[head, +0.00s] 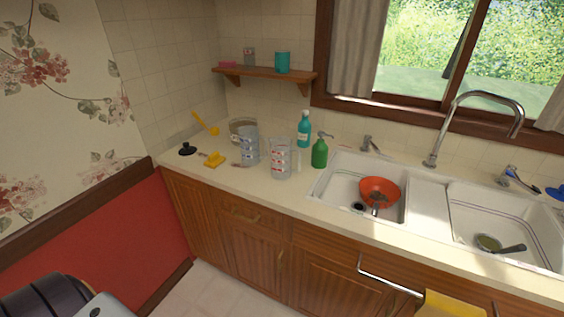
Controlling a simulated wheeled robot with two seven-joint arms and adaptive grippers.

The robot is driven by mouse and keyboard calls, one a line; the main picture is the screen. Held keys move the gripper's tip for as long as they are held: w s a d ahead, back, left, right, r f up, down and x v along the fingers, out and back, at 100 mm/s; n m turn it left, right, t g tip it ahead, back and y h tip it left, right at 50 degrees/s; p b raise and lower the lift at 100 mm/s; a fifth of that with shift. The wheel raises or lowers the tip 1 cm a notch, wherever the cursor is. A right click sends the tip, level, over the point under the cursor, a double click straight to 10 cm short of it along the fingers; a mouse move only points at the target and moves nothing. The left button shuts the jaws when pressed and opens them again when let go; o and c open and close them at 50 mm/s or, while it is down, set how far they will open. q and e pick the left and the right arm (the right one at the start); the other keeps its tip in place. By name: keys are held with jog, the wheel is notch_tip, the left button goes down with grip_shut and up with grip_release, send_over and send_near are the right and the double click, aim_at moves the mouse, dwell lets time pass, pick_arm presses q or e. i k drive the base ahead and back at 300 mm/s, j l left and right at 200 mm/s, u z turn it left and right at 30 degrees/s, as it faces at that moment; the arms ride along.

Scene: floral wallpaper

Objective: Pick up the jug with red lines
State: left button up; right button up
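The jug with red lines (281,160) is a clear measuring jug standing upright on the cream counter, just left of the green soap bottle. A similar clear jug (249,146) with blue-grey lines stands to its left, close beside it. Neither gripper shows in the head view, so their states cannot be seen.
A green pump bottle (320,152) and a teal bottle (304,130) stand near the jugs. A glass bowl (241,128), yellow items (213,160) and a black plunger-like thing (187,149) lie to the left. The floor before the cabinets is clear.

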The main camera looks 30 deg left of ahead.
aim_at(281, 149)
jog(key=j+z, duration=0.1)
jog(key=j, duration=0.3)
jog(key=k+j+z, duration=0.1)
jog(key=j, duration=0.3)
jog(key=k+j, duration=0.15)
jog(key=j, duration=0.25)
jog(key=k+j+z, duration=0.15)
jog(key=j, duration=0.25)
jog(key=j+z, duration=0.1)
jog(key=j, duration=0.25)
jog(key=k+j+z, duration=0.1)
jog(key=j, duration=0.3)
jog(key=k, duration=0.1)
